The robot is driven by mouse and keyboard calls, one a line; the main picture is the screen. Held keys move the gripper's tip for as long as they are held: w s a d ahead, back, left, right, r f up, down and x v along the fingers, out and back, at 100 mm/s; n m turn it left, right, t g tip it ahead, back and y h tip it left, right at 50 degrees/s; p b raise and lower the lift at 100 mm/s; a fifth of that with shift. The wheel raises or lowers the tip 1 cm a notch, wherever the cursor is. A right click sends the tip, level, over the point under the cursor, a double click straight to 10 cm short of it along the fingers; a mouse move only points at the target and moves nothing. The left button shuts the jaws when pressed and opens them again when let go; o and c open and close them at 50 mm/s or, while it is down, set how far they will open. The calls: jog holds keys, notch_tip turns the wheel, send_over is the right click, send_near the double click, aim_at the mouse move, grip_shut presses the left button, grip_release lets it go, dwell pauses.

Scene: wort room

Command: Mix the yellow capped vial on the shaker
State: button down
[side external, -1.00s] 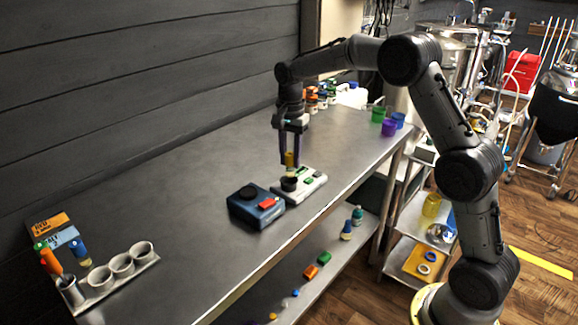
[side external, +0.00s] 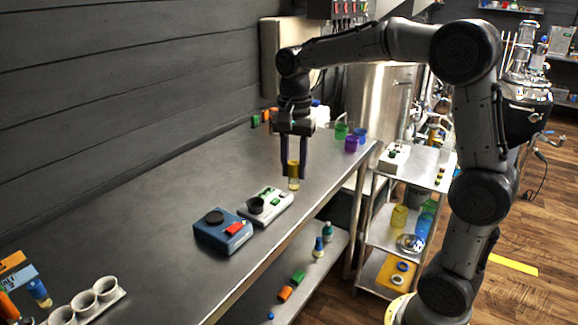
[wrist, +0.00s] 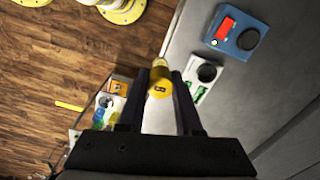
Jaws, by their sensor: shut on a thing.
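The yellow capped vial (side external: 293,182) is held upright between the fingers of my gripper (side external: 294,174), which is shut on it. Its yellow cap (wrist: 159,88) faces the camera in the wrist view, between my fingertips. The vial is over the steel table, to the right of a white device (side external: 276,198) with a black round holder and green buttons. I cannot tell whether its base touches the table. A blue device (side external: 222,238) with a black round top and a red button stands left of the white one. Which device is the shaker is not clear.
A rack with white cups (side external: 83,304) is at the lower left, with blue and orange capped vials beside it. Green and purple cups (side external: 351,144) stand near the table's right end. The table (side external: 150,215) is clear between rack and devices.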

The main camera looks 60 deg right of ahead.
jog(key=c, duration=1.3)
grip_release()
grip_shut()
jog(key=shift+w+r, duration=0.1)
jog(key=shift+r, duration=0.2)
jog(key=w+a, duration=0.3)
jog(key=w, duration=0.5)
jog(key=w+a, duration=0.2)
jog(key=w, duration=0.5)
jog(key=shift+w+a+f, duration=0.5)
jog(key=shift+a+f, duration=0.05)
jog(key=shift+f, duration=1.15)
jog(key=shift+w+a+f, duration=0.55)
jog(key=shift+a+f, duration=0.05)
jog(key=shift+f, duration=1.1)
jog(key=shift+w+a+f, duration=0.5)
jog(key=shift+a+f, duration=0.05)
jog(key=shift+f, duration=1.15)
